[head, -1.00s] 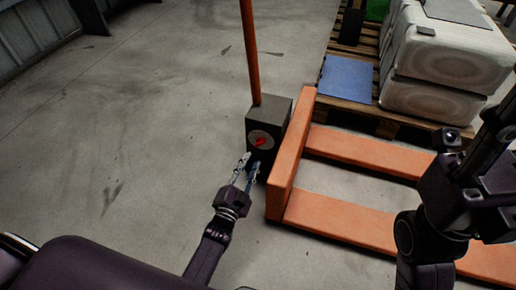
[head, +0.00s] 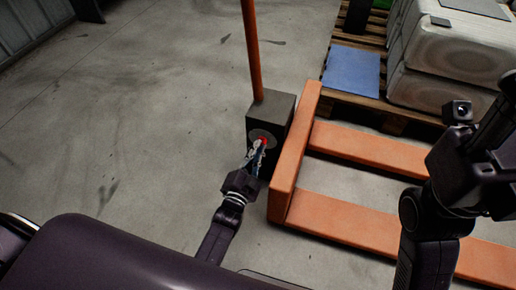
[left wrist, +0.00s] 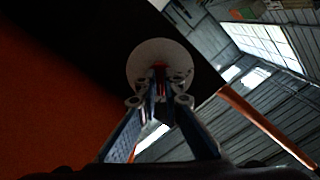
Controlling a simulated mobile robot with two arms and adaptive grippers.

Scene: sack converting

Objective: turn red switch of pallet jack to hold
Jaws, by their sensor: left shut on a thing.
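The pallet jack has orange forks (head: 340,220), a dark box (head: 273,109) and an upright orange handle (head: 251,50). On the box's near face is a round grey dial with the red switch (head: 263,141) on it. My left gripper (head: 258,150) reaches the dial and is shut on the red switch. In the left wrist view the fingertips (left wrist: 160,80) meet in front of the pale disc (left wrist: 150,57), with a sliver of red between them. The fingers hide most of the switch, so its angle is unclear. My right arm is at the right; its fingertips are not clearly seen.
A wooden pallet (head: 385,112) with white sacks (head: 447,55) and a blue sheet (head: 351,73) stands at the back right. The orange crosspiece of the forks is close beside the box. The concrete floor (head: 150,110) on the left is clear.

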